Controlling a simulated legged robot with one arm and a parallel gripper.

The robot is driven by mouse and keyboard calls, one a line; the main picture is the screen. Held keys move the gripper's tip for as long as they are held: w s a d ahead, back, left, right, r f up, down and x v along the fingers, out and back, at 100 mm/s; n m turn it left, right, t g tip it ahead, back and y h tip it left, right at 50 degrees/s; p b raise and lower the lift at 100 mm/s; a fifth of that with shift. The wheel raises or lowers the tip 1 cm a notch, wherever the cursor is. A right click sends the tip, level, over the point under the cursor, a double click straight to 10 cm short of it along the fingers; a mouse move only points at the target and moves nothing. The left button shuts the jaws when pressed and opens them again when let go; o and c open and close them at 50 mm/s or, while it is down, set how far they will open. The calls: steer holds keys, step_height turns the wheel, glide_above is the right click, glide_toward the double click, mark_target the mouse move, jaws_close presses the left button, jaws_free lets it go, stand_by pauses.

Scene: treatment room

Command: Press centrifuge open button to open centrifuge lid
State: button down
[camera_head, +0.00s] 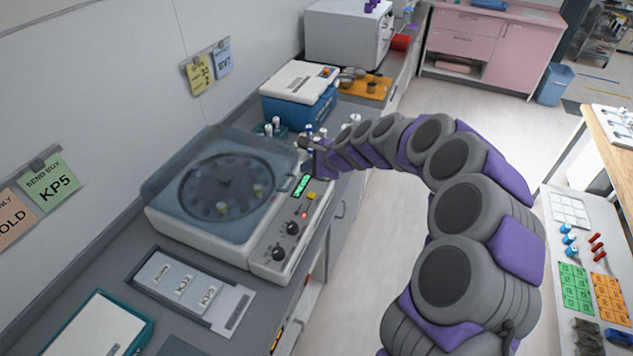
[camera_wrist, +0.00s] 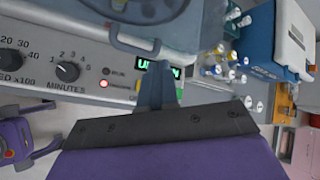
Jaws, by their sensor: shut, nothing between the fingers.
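The white centrifuge (camera_head: 196,238) stands on the counter. Its see-through blue-grey lid (camera_head: 165,187) lies over the round dark rotor; whether it is slightly raised I cannot tell. The front panel carries two black knobs (camera_head: 279,254), a red light (camera_head: 304,215), a green lit display (camera_head: 301,185) and a yellow button (camera_head: 311,196). My gripper (camera_head: 308,147) is shut and empty, above the panel's far end. In the wrist view, my shut fingertips (camera_wrist: 155,86) cover part of the display (camera_wrist: 147,65). The yellow button (camera_wrist: 195,118) shows just beside the fingers; contact is unclear.
A blue-and-white box (camera_head: 298,95) and a rack of small tubes stand just beyond the centrifuge. A tray of labelled cards (camera_head: 235,308) lies on the near side. Open floor lies right of the counter, under my arm. A side table (camera_head: 570,190) stands far right.

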steer(key=shift+w+d+f+m, duration=0.25)
steer(key=shift+w+d+m, duration=0.15)
steer(key=shift+w+d, duration=0.4)
steer(key=shift+w+a+f, duration=0.1)
steer(key=shift+a, duration=0.2)
steer(key=b, duration=0.6)
glide_above(313, 196)
step_height(313, 196, down, 7)
steer(key=shift+r, duration=0.15)
steer(key=shift+f+b, duration=0.3)
steer(key=shift+f, duration=0.65)
steer(key=shift+f, duration=0.9)
stand_by(1.0)
stand_by(0.3)
steer(key=shift+r+p, duration=0.9)
steer(key=shift+r, duration=0.1)
